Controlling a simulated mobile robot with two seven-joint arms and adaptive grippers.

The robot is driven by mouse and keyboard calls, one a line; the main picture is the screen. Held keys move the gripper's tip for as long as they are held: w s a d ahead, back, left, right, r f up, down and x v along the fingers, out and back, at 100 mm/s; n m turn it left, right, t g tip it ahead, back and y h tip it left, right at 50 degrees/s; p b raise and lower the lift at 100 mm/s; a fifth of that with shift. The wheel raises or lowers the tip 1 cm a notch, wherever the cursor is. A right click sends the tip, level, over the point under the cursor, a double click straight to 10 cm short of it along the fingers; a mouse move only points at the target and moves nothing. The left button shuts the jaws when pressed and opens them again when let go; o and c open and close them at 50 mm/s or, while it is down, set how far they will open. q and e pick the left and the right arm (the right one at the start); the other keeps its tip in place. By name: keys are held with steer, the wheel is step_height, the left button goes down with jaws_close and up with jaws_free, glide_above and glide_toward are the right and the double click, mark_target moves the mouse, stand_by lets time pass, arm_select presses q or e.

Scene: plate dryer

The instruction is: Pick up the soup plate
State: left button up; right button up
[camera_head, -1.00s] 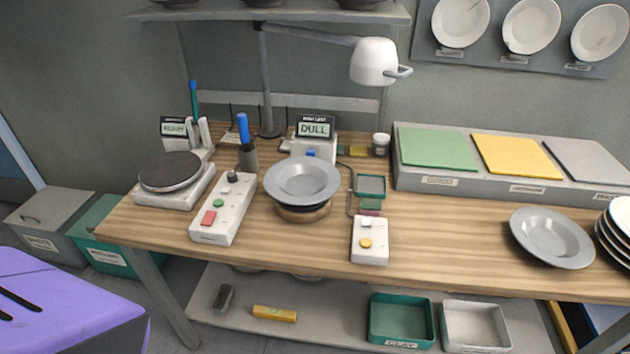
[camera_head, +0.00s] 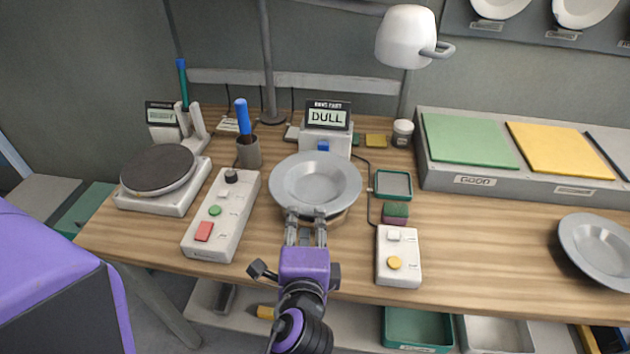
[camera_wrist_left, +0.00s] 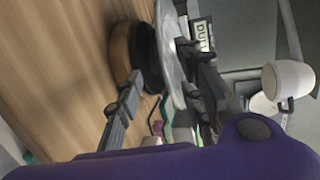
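A grey soup plate (camera_head: 315,180) sits on a round stand with a wooden base (camera_head: 338,221) in the middle of the bench, in front of the display reading DULL. My left gripper (camera_head: 306,212) is at the plate's front rim. In the left wrist view the plate (camera_wrist_left: 172,45) shows edge-on and its rim lies between the spread fingers (camera_wrist_left: 160,66), one on the stand side and one on the other side. The gripper looks open, and I cannot tell whether a finger touches the rim. My right gripper is not in view.
A second grey plate (camera_head: 598,250) lies at the right. A white control box (camera_head: 221,215) and a turntable (camera_head: 158,171) stand to the left. A small button box (camera_head: 398,256) and sponge (camera_head: 395,213) are to the right. A lamp (camera_head: 407,38) hangs above.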

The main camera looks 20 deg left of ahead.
mark_target(304, 209)
arm_select(q)
steer(key=x, duration=0.3)
steer(key=p+x, duration=0.1)
steer(key=shift+w+a+r, duration=0.25)
steer(key=shift+w+a, duration=0.1)
steer(key=shift+w+a+f, duration=0.15)
steer(key=shift+w+f, duration=0.05)
steer(key=shift+w, duration=0.15)
jaws_close()
